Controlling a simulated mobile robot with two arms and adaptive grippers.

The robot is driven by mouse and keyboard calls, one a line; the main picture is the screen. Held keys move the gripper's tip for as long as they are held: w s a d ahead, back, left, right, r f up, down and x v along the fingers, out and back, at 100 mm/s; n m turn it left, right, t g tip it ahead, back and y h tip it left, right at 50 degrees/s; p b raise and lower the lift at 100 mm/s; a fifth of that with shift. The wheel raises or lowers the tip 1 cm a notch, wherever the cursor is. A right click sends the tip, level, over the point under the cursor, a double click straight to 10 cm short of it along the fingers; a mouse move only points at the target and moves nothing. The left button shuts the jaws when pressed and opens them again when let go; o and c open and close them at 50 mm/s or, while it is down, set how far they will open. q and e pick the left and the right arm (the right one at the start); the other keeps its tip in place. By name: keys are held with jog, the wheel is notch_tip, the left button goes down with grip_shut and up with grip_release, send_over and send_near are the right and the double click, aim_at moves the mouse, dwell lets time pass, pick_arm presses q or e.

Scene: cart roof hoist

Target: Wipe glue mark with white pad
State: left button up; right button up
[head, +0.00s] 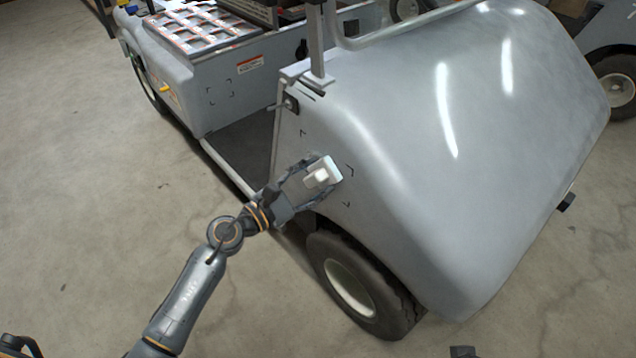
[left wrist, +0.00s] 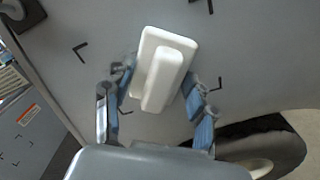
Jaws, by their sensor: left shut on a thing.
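My left gripper (head: 318,179) is shut on the white pad (head: 323,173), a pale block with a raised grip. In the left wrist view the pad (left wrist: 170,55) sits between the two blue-grey fingers of the left gripper (left wrist: 160,86). The pad is at the side panel of the grey cart (head: 410,110), among black corner marks (left wrist: 80,51). Whether it touches the panel is hard to tell. I cannot make out the glue mark clearly; the pad and gripper cover part of the marked area. My right gripper is not in view.
The cart's front wheel (head: 352,285) is just below the pad. A roof post (head: 316,40) rises above the panel. A second set of corner marks (head: 222,91) is on the rear side panel. The concrete floor (head: 90,180) at the left is clear.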

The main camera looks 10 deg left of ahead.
aim_at(307, 154)
pick_arm(q)
jog(key=shift+w+a, duration=0.4)
jog(key=shift+a, duration=0.05)
jog(key=shift+w+a+b, duration=0.5)
jog(key=shift+a+b, duration=0.15)
jog(key=shift+w+a+b, duration=0.6)
jog(key=shift+w+a, duration=0.05)
jog(key=shift+a, duration=0.15)
jog(key=shift+w+a+b, duration=0.6)
jog(key=shift+a, duration=0.2)
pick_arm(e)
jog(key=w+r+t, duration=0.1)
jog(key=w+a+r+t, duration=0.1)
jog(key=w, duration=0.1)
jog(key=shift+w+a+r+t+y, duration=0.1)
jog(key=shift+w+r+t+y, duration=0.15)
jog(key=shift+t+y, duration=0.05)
